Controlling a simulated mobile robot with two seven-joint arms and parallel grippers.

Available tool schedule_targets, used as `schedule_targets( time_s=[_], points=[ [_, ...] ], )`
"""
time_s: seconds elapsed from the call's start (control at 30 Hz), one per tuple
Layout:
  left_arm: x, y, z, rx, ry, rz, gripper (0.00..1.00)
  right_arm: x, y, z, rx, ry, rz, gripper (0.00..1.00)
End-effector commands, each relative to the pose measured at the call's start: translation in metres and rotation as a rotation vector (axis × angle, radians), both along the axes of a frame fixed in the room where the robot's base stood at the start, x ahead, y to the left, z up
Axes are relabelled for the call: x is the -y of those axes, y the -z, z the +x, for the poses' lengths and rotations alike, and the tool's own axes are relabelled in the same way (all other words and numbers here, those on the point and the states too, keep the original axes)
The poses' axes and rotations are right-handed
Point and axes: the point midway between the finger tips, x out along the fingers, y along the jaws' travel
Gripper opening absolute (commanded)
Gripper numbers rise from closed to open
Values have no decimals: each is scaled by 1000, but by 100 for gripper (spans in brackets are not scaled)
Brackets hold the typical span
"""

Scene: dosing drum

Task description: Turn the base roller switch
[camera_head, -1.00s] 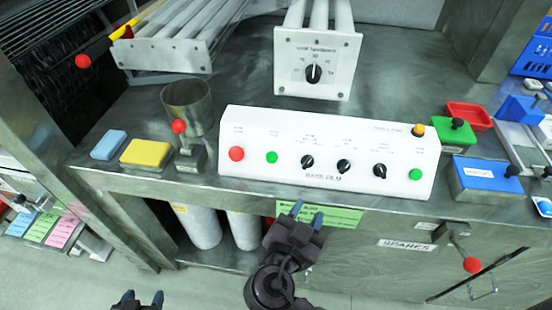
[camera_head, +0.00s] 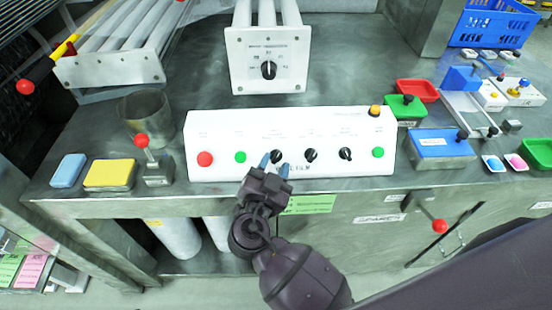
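A white control panel (camera_head: 220,127) stands on the steel bench. It bears a red button (camera_head: 205,159), two green buttons, an orange-topped button and a row of three black rotary knobs. The left knob (camera_head: 276,156) is at my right gripper (camera_head: 274,165), whose two blue fingertips are apart, with the knob showing just between and beyond them. I cannot tell whether they touch it. The middle knob (camera_head: 311,155) and right knob (camera_head: 346,154) are free to the right. The small labels are unreadable, so I cannot tell which is the base roller switch. My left gripper is out of view.
A roller unit (camera_head: 240,80) with its own black knob (camera_head: 269,69) stands behind the panel. A red-topped lever (camera_head: 142,141), metal cup (camera_head: 145,112) and yellow block (camera_head: 109,174) are left. A blue box (camera_head: 440,145) and red tray (camera_head: 417,92) are right.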

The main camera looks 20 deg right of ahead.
Motion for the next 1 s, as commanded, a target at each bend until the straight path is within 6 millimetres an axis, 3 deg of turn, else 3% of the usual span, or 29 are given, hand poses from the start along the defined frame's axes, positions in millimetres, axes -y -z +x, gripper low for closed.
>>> schedule_targets(
  time_s=[0.2, 0.5, 0.57, 0.77, 1.0],
  points=[
    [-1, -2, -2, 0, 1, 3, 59, 9, 0, 13, 0, 0, 0, 37],
    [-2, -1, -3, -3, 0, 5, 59, 10, 0, 14, -1, 1, 1, 37],
    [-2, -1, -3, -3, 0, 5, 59, 10, 0, 14, -1, 1, 1, 31],
    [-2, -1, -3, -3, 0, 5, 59, 10, 0, 14, -1, 1, 1, 0],
    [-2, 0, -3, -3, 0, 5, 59, 10, 1, 14, -3, -3, -4, 0]
  ],
)
